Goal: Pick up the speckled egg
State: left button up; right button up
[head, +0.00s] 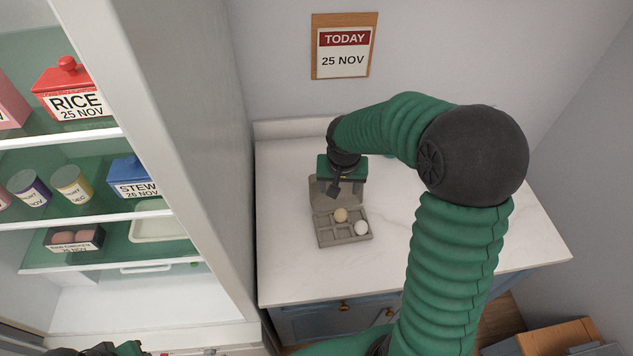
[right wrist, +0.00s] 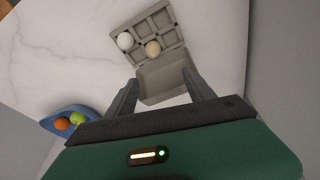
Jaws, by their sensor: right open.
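The speckled egg appears to be the tan egg (head: 341,215), though its speckles are too small to make out. It sits in a grey egg carton (head: 344,241) with its lid open on the white counter. It also shows in the right wrist view (right wrist: 152,48). A white egg (head: 361,228) sits in another cup of the carton, also seen in the right wrist view (right wrist: 125,41). My right gripper (head: 345,190) is open and empty above the carton's lid side, apart from the eggs. In the right wrist view its fingers (right wrist: 160,80) frame the lid. My left gripper is not identifiable.
A blue dish (right wrist: 47,122) with orange and green round items lies on the counter beside my right gripper. An open larder (head: 70,140) with labelled tins and boxes stands at the left. The counter (head: 300,275) is clear in front of the carton.

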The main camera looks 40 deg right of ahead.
send_near(341, 211)
jog(key=x, duration=0.4)
jog(key=w+x, duration=0.1)
jog(key=x, duration=0.2)
jog(key=f, duration=0.2)
jog(key=shift+s+d+f, duration=0.25)
jog(key=shift+s+f, duration=0.15)
jog(key=shift+d+f, duration=0.15)
jog(key=shift+f, duration=0.25)
jog(key=shift+w+f, duration=0.1)
jog(key=shift+w, duration=0.05)
jog(key=shift+c, duration=1.5)
jog(key=c, duration=1)
pick_arm(q)
jog(key=s, duration=0.1)
jog(key=s+r, duration=0.1)
jog(key=shift+s+a, duration=0.15)
jog(key=shift+s, duration=0.25)
pick_arm(e)
grip_shut()
